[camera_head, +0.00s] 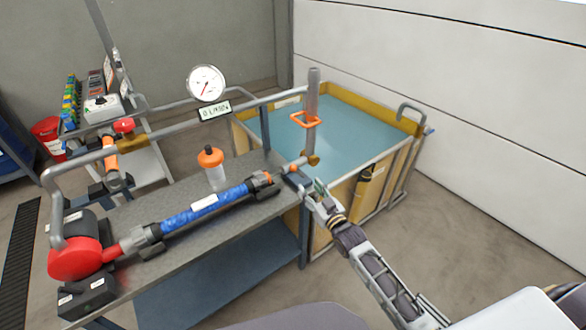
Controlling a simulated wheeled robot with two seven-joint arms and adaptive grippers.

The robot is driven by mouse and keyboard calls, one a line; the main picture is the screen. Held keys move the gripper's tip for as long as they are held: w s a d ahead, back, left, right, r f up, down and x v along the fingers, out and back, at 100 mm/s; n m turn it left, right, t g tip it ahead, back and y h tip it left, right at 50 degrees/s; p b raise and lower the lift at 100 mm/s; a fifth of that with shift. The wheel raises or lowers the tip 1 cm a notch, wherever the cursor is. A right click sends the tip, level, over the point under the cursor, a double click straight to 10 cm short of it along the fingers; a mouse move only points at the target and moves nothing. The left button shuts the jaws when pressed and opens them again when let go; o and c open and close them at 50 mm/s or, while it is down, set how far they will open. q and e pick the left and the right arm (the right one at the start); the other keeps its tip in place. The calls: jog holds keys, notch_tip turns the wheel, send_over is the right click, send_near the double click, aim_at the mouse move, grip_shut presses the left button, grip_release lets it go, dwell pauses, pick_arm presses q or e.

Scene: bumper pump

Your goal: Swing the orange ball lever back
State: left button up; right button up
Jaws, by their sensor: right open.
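The orange ball (292,168) of the lever is small and sits at the end of a short bar beside a brass-coloured fitting (313,159), at the foot of the upright grey pipe (313,95). My right gripper (308,186) comes in from the lower right, is open, and lies just below and right of the ball. I cannot tell whether its fingers touch the lever. My left gripper is not in view.
A grey bench (215,232) carries a blue pipe section (205,208), an orange-topped bottle (213,168) and a red pump (75,259). A water-filled tank (375,197) stands behind my right gripper. An orange square handle (305,120) and a gauge (206,83) stand above.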

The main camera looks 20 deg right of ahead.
aim_at(295, 170)
jog(key=shift+w+a, duration=0.4)
jog(key=shift+w, duration=1.85)
jog(key=shift+w+a, duration=0.45)
jog(key=shift+w, duration=1.75)
jog(key=shift+w+a, duration=0.4)
jog(key=shift+w, duration=1.85)
grip_shut()
